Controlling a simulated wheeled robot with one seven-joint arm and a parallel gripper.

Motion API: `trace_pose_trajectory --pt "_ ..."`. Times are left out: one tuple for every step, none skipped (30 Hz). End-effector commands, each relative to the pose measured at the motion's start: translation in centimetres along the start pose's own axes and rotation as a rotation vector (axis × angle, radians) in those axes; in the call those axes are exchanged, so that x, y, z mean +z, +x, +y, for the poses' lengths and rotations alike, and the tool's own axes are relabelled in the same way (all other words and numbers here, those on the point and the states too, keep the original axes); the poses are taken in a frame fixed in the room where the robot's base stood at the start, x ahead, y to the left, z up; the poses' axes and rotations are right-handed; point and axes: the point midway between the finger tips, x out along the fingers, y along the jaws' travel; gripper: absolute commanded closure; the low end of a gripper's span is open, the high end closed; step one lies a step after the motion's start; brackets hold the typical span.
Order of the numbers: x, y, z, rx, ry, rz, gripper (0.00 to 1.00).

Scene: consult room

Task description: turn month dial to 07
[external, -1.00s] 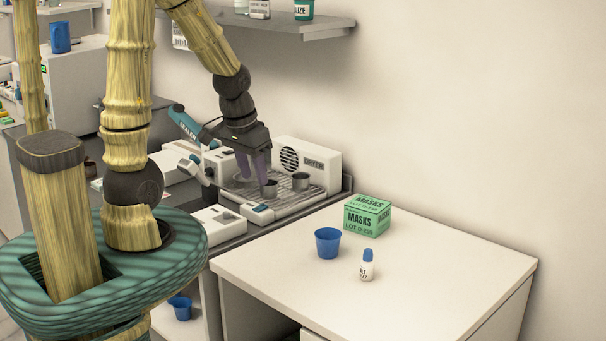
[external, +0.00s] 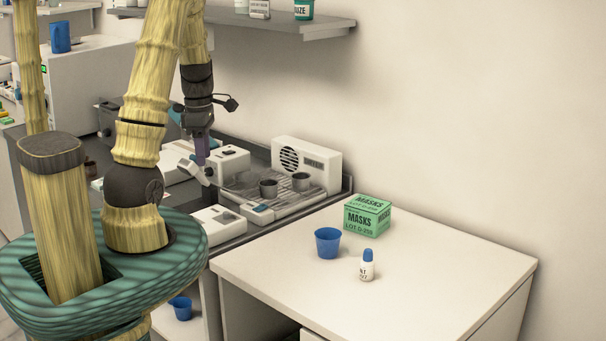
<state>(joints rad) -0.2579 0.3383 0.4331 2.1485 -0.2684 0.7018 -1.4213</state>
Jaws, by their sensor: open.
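My gripper (external: 201,153) points down with its purple-grey fingers at the left of a small white device (external: 230,163) on the dark grey counter. It is open, and I see nothing held in it. The fingers overlap the back left of this device in the picture, and I cannot tell whether they touch it. The device has dark marks on its faces and a pale lever-like part (external: 192,171) at its left. No month dial or number can be made out at this size.
A white dryer (external: 307,166) stands behind a ribbed tray (external: 285,196) with two metal cups. The white table holds a blue cup (external: 327,243), a green mask box (external: 367,215) and a small bottle (external: 367,266). A shelf (external: 285,26) hangs above the counter.

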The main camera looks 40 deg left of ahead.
Motion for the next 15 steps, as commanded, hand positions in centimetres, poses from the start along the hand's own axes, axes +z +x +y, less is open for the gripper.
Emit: trace_pose_trajectory --pt "-1.6 0.1 0.9 -0.008 -0.145 0.005 0.57" --pt "-2.3 0.1 1.3 -0.012 -0.228 0.007 0.57" --pt "-3.3 0.1 1.8 -0.017 -0.332 0.01 0.57" --pt "-4.0 0.1 2.1 -0.02 -0.402 0.011 0.57" --pt "-4.5 0.1 2.4 -0.023 -0.463 0.013 0.57" --pt "-5.2 0.1 2.7 -0.025 -0.532 0.015 0.57" --pt "-5.6 0.1 2.9 -0.026 -0.573 0.016 0.57" --pt "-5.8 0.1 3.0 -0.028 -0.605 0.016 0.57" --pt "-6.1 0.1 3.0 -0.029 -0.634 0.017 0.57" --pt "-6.2 0.1 3.1 -0.029 -0.648 0.017 0.57" --pt "-6.3 0.0 3.1 -0.029 -0.654 0.017 0.57" --pt "-6.3 0.0 3.1 -0.029 -0.656 0.017 0.57" --pt "-6.2 0.0 3.1 -0.029 -0.655 0.017 0.57" --pt "-6.2 0.0 3.1 -0.029 -0.654 0.017 0.57" --pt "-6.2 0.0 3.1 -0.029 -0.653 0.017 0.57"
